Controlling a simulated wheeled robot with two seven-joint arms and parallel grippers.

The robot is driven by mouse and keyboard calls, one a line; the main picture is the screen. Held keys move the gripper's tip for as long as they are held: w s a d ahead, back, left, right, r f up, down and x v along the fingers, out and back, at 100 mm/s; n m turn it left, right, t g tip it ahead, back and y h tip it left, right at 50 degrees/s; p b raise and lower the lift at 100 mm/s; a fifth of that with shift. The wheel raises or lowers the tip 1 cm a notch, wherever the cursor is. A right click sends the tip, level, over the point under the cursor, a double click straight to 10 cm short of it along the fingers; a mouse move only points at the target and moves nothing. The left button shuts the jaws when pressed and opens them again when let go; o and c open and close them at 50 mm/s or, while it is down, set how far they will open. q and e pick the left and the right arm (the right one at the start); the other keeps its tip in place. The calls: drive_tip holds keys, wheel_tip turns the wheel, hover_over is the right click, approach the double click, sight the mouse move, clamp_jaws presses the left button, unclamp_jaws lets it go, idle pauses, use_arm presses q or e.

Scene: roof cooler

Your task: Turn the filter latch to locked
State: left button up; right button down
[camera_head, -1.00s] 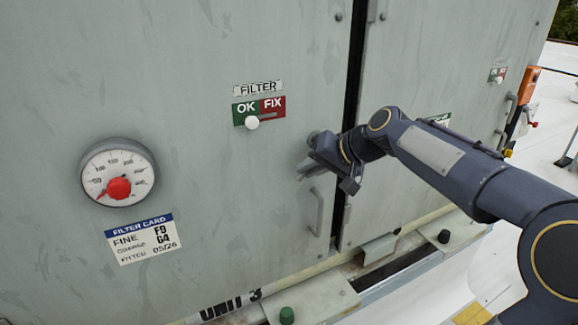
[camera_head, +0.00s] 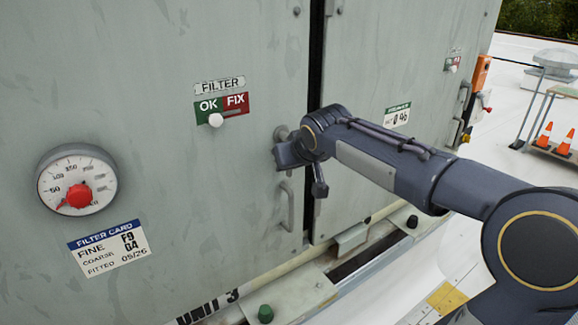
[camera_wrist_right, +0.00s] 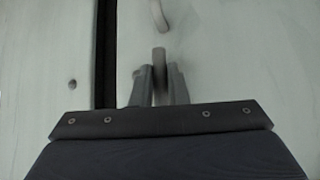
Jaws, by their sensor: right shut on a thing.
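The filter latch (camera_head: 281,132) is a grey lever with a round hub on the left door's right edge, right of the FILTER label (camera_head: 219,86). My right gripper (camera_head: 285,155) is at the latch, and its body hides part of it in the head view. In the right wrist view the latch lever (camera_wrist_right: 159,60) stands between the two fingers of my right gripper (camera_wrist_right: 158,85), which is shut on it. The lever's exact angle is hard to tell. My left gripper is not in view.
A bar handle (camera_head: 287,206) sits below the latch; it also shows in the wrist view (camera_wrist_right: 158,14). The OK/FIX slider (camera_head: 216,119) and a round gauge (camera_head: 77,181) are on the door at left. A dark gap (camera_head: 317,60) separates the doors. Orange cones (camera_head: 543,134) stand far right.

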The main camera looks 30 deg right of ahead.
drive_tip(key=shift+d, duration=0.15)
idle(0.3)
drive_tip(key=c, duration=1.4)
unclamp_jaws()
drive_tip(key=shift+r, duration=0.1)
drive_tip(key=b+v, duration=0.1)
drive_tip(key=v, duration=0.6)
drive_tip(key=shift+s+r, duration=0.15)
drive_tip(key=shift+s, duration=0.2)
drive_tip(key=s+a+f+g+y, duration=0.1)
drive_tip(key=s+a+f, duration=0.3)
drive_tip(key=s+f, duration=0.3)
drive_tip(key=s+a+f+g+y, duration=0.1)
drive_tip(key=s+a+f+y, duration=0.1)
drive_tip(key=s+a+f, duration=0.2)
drive_tip(key=s+a+f+g+y, duration=0.1)
drive_tip(key=s+a+f, duration=0.4)
drive_tip(key=s+f, duration=0.5)
drive_tip(key=shift+s+y, duration=0.5)
drive_tip(key=shift+y, duration=0.2)
